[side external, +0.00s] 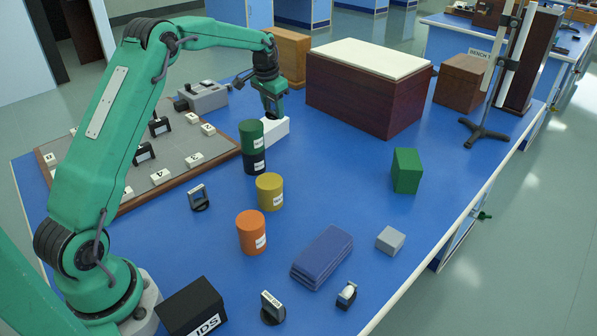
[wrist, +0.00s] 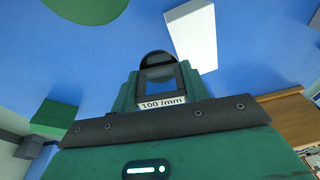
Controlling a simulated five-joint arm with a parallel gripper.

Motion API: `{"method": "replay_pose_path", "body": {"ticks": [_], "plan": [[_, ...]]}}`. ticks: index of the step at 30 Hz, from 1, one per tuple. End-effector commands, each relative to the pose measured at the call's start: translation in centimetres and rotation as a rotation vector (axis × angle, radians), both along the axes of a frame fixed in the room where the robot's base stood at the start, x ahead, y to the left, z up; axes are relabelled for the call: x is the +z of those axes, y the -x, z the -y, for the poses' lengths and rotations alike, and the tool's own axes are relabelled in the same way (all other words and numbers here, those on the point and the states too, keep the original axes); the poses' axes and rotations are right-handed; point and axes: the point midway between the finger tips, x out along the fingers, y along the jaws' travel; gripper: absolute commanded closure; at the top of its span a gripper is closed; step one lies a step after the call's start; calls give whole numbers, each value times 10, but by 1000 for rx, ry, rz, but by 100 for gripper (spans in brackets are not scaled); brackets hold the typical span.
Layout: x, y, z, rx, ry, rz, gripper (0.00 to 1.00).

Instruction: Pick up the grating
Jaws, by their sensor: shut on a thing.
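My gripper (side external: 270,98) is at the far middle of the blue bench, close to a white block (side external: 276,132) and behind the stacked green and dark cylinders. In the wrist view, a grating (wrist: 163,104) labelled "100 /mm" sits between my jaws, which are shut on it. It has a dark frame around a clear window and a dark rounded base. In the side view it is small and dark under the jaws. I cannot tell whether its base touches the bench. Another small framed holder (side external: 199,198) stands upright at the left middle.
The green cylinder (side external: 251,133), yellow cylinder (side external: 269,192) and orange cylinder (side external: 251,232) stand nearby. A large dark box (side external: 362,98) is to the right. A grey board (side external: 204,152) with numbered white markers is at left.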

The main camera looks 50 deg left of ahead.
Motion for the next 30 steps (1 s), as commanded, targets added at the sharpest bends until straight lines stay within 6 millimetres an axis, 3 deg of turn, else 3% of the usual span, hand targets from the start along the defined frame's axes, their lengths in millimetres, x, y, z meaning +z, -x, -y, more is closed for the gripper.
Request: {"method": "replay_pose_path", "body": {"ticks": [6,12,19,30], "plan": [[24,5,39,-4,10,5,82],[38,9,63,-6,17,5,82],[45,11,74,-3,22,4,82],[45,11,75,-3,22,4,82]]}}
